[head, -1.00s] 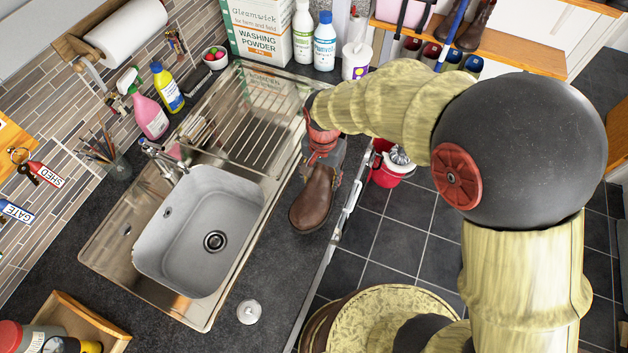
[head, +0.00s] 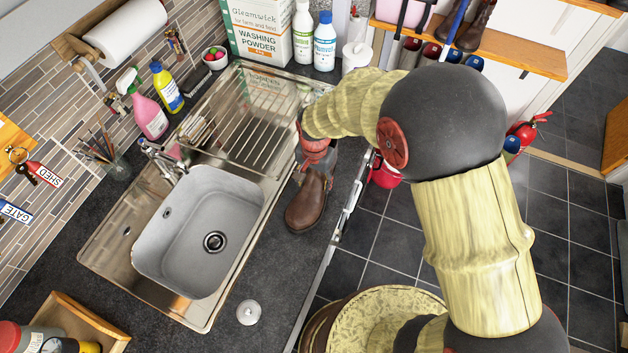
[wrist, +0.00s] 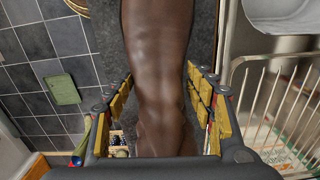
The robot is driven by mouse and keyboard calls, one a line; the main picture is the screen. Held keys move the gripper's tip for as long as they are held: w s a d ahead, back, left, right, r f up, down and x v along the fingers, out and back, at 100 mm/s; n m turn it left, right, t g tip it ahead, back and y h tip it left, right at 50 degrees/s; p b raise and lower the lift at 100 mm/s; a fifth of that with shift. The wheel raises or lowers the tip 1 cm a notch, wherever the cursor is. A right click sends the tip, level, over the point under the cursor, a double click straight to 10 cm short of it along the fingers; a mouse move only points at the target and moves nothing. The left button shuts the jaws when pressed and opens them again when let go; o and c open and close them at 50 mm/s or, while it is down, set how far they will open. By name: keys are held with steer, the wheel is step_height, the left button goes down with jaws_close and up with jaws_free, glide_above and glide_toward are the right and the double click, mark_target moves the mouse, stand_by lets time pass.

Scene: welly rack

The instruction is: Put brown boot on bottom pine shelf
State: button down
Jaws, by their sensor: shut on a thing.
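The brown boot (head: 307,203) is at the front of the dark worktop, just right of the sink, in the head view. My gripper (head: 318,166) is shut on its upper part, and my arm hides the top of it. In the wrist view the boot (wrist: 157,70) runs between the two yellow-padded fingers of my gripper (wrist: 160,120). I cannot tell whether its sole touches the worktop. A pine shelf (head: 515,48) at the upper right carries a pair of brown boots (head: 476,27). I cannot tell whether it is the bottom one.
The steel sink (head: 200,235) and its drainer (head: 262,125) lie left of the boot. A red bucket (head: 384,172) stands on the tiled floor beside the counter.

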mark_target(315, 178)
steer(key=shift+f, duration=0.1)
steer(key=c, duration=0.7)
jaws_free()
step_height(315, 178, up, 12)
steer(key=shift+d+r+p, duration=0.1)
steer(key=shift+r+p, duration=0.05)
steer(key=shift+p, duration=0.2)
